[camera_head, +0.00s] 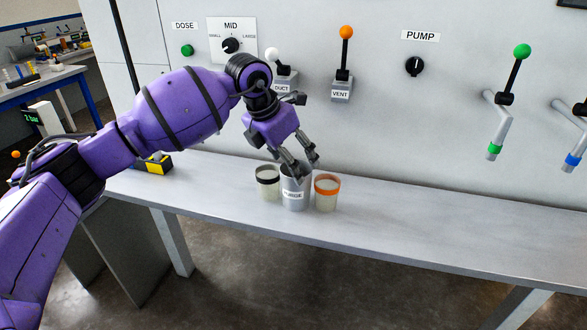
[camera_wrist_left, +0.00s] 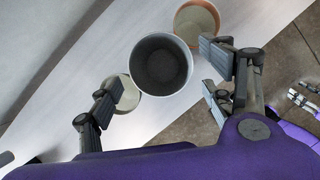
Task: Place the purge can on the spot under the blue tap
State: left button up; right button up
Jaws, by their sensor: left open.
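The purge can (camera_head: 296,190) is a grey metal can with a PURGE label, upright on the metal bench. My left gripper (camera_head: 306,166) is open at the can's rim, fingers pointing down. In the left wrist view the can (camera_wrist_left: 161,66) is empty and lies between the spread fingers; I cannot tell whether they touch it. The blue tap (camera_head: 573,158) has a blue band on its spout and stands at the right edge, partly cut off. No marked spot shows on the bench below it. Part of my right gripper (camera_wrist_left: 304,98) seems to show at the wrist view's right edge.
The green tap (camera_head: 494,150) hangs left of the blue one. The bench (camera_head: 440,225) is clear to the right. Levers project from the wall panel.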

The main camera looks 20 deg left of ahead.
pick_arm(q)
jog(key=v, duration=0.8)
jog(key=shift+r, duration=0.15)
